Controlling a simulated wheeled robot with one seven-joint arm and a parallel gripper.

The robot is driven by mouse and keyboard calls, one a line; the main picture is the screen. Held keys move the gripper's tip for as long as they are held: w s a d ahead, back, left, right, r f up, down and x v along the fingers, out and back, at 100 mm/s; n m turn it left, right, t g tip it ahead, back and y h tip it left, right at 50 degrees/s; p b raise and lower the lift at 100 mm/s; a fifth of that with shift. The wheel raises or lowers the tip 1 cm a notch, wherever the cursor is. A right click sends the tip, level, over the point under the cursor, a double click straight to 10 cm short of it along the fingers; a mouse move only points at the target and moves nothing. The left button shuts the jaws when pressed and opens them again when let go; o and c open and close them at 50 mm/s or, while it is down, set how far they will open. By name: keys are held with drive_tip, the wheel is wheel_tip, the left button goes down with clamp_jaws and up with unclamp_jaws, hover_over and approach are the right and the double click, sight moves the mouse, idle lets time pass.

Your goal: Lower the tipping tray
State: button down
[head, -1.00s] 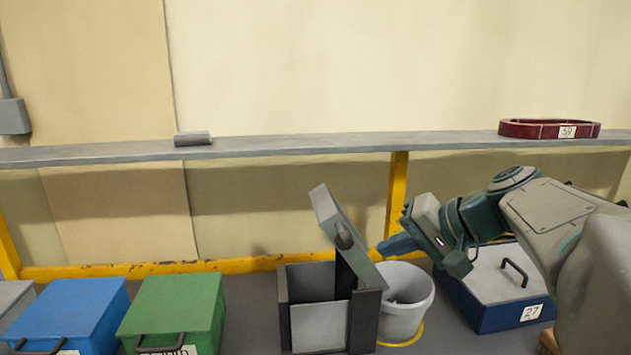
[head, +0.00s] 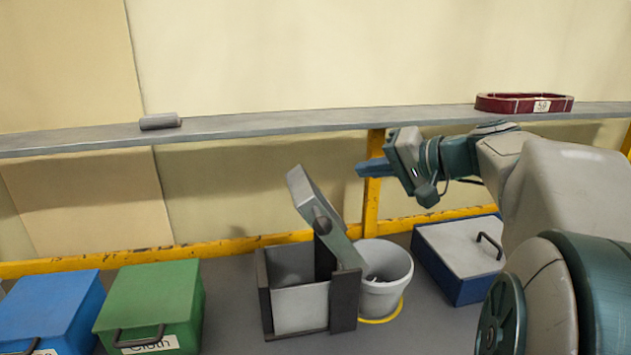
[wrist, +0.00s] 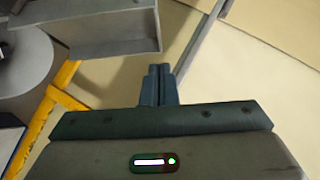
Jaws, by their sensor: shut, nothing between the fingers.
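The tipping tray (head: 332,215) is a narrow grey tray, tilted steeply, with its upper end to the left and its lower end toward the white bucket (head: 384,280). It is carried on a dark post at a grey box with dark side plates (head: 301,307). A dark round knob (head: 322,223) shows on its side. My gripper (head: 360,170) is shut and empty, pointing left, above and to the right of the tray, apart from it. In the wrist view the shut fingers (wrist: 158,80) show below a grey trough-like part, likely the tray (wrist: 105,35).
The bucket stands in a yellow floor ring, right of the box. A blue box with a grey lid (head: 460,262) is farther right; green (head: 155,295) and blue (head: 45,305) bins are left. A grey shelf (head: 260,125) with a yellow post (head: 372,185) runs behind.

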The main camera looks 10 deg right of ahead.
drive_tip(key=w+a+f+p, duration=0.2)
drive_tip(key=w+a+f, duration=0.2)
drive_tip(key=a, duration=0.3)
drive_tip(key=shift+f, duration=0.2)
drive_tip(key=shift+w, duration=0.1)
